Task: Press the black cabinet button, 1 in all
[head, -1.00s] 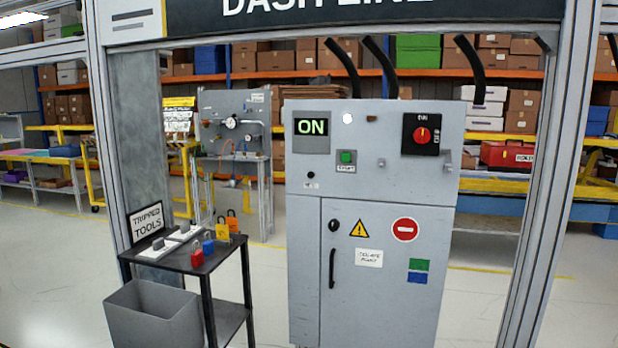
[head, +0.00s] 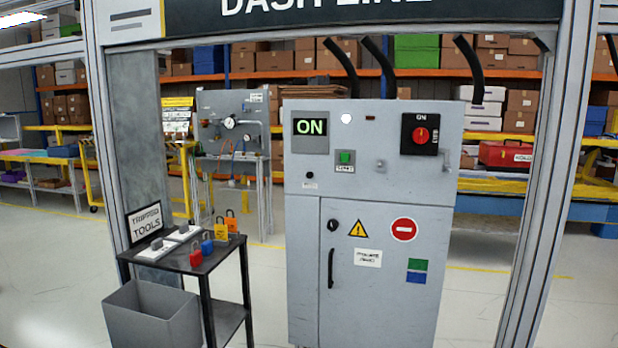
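The grey cabinet (head: 400,270) stands upright in the middle of the head view, with a control panel on its upper part. The small black button (head: 310,175) is at the lower left of that panel, with a small label just under it. A lit display (head: 310,127) above it reads ON. A green button (head: 346,157) with a label sits to its right. A red rotary switch (head: 421,135) on a black plate is at the upper right. My gripper is not in view.
A dark table (head: 200,259) with locks and a "tripped tools" sign stands left of the cabinet. A grey bin (head: 150,318) is in front of it. Frame posts (head: 540,190) flank the cabinet. The floor right of the cabinet is clear.

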